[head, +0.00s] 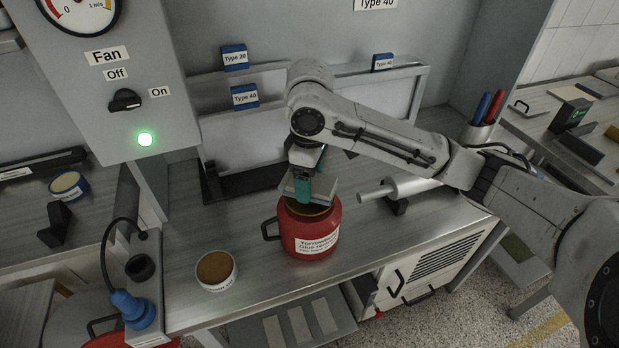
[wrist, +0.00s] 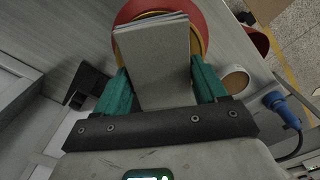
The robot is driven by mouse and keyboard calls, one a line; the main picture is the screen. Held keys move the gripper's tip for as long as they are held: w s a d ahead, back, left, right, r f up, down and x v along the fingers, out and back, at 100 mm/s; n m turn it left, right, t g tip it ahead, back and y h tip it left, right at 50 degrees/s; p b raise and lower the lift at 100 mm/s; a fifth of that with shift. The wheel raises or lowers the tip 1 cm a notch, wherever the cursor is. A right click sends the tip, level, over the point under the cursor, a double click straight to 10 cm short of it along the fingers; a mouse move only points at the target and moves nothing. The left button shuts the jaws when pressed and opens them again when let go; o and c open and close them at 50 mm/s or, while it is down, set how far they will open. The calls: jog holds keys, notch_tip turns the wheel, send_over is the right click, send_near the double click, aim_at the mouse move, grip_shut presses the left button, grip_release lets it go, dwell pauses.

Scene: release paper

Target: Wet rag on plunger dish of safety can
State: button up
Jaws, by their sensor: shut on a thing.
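The red safety can (head: 308,236) stands on the bench with its handle to the left and a white label in front. Its brass-coloured dish (head: 296,208) on top is partly hidden by my gripper (head: 306,186). My gripper points down over the can. I cannot tell whether the rag touches the dish.
A white tub with a brown top (head: 216,270) stands left of the can. A blue plug with a cable (head: 134,308) is at the front left. A pale cylindrical tool (head: 400,189) lies right of the can. Racks with labelled blue tags (head: 245,97) stand behind.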

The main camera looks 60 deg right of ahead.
jog(key=shift+r+p, duration=1.8)
jog(key=shift+r, duration=0.4)
jog(key=shift+f, duration=0.1)
